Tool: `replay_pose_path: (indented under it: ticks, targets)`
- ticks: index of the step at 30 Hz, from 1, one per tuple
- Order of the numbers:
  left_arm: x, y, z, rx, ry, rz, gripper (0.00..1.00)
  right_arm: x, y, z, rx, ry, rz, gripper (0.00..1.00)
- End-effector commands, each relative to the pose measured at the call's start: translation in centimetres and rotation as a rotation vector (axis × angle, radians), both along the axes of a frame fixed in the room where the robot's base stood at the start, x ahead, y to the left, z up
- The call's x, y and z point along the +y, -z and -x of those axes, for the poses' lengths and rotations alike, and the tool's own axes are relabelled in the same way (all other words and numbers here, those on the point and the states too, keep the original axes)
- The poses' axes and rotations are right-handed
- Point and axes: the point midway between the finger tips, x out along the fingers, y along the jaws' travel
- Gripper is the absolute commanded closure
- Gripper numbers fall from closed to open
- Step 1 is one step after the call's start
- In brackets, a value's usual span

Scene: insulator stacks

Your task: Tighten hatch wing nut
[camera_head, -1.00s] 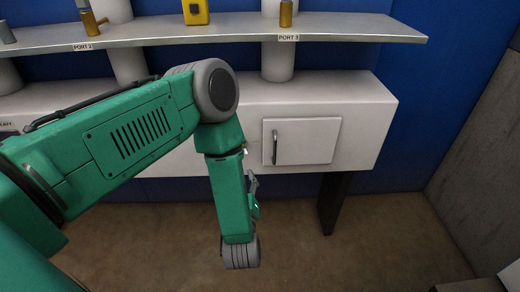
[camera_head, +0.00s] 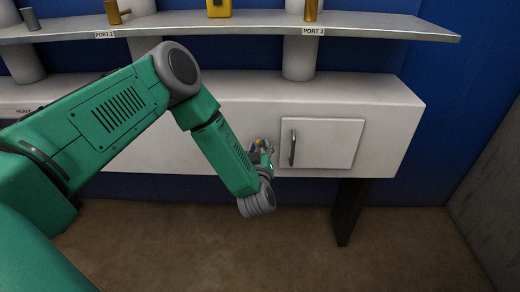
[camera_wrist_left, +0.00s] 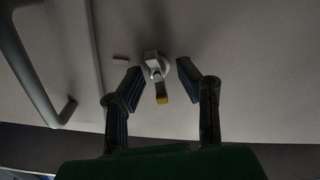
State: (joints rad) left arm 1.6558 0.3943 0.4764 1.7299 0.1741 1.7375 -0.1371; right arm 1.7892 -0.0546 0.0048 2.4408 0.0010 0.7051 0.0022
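The wing nut (camera_wrist_left: 154,66) is a small grey metal piece with a yellow-orange tip, on the white cabinet face in the left wrist view. My left gripper (camera_wrist_left: 159,68) is open, with one finger on each side of the wing nut and visible gaps between. In the head view my left gripper (camera_head: 262,152) is at the cabinet front, just left of the white hatch door (camera_head: 335,143), and largely hides the nut. The hatch door looks closed and has a dark upright handle (camera_head: 293,147). My right gripper is not in view.
A shelf (camera_head: 390,29) with port labels runs above the cabinet (camera_head: 390,95). It bears brass-coloured fittings (camera_head: 311,10) and a yellow device (camera_head: 219,8). A dark leg (camera_head: 348,210) stands below the cabinet. The hatch handle (camera_wrist_left: 35,75) is left of my gripper in the wrist view.

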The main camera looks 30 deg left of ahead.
Motion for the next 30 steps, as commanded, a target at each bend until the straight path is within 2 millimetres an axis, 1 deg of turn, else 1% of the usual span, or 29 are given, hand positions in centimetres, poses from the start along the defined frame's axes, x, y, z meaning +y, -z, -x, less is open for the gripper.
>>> replay_pose_path:
  ticks: [7, 8, 9, 10, 20, 26, 30]
  targets:
    - [0.0, 0.0, -0.1, 0.000, 0.000, 0.000, 0.70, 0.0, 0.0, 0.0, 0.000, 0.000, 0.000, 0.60]
    - [0.0, 0.0, -0.1, 0.000, 0.000, 0.000, 0.80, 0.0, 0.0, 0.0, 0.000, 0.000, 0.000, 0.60]
    - [0.0, 0.0, -0.1, 0.000, 0.000, 0.000, 0.94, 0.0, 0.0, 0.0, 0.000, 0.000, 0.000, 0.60]
    - [0.0, 0.0, -0.1, 0.000, 0.000, 0.000, 1.00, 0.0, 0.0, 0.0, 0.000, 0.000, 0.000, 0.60]
    - [0.0, -0.1, 0.0, 0.011, 0.000, -0.016, 1.00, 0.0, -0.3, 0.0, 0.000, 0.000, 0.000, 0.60]
    - [-0.1, -0.2, -0.1, 0.053, 0.001, -0.086, 1.00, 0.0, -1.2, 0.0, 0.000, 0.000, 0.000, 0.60]
    - [-0.1, -0.3, -0.1, 0.106, 0.003, -0.174, 1.00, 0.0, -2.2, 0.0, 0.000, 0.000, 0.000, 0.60]
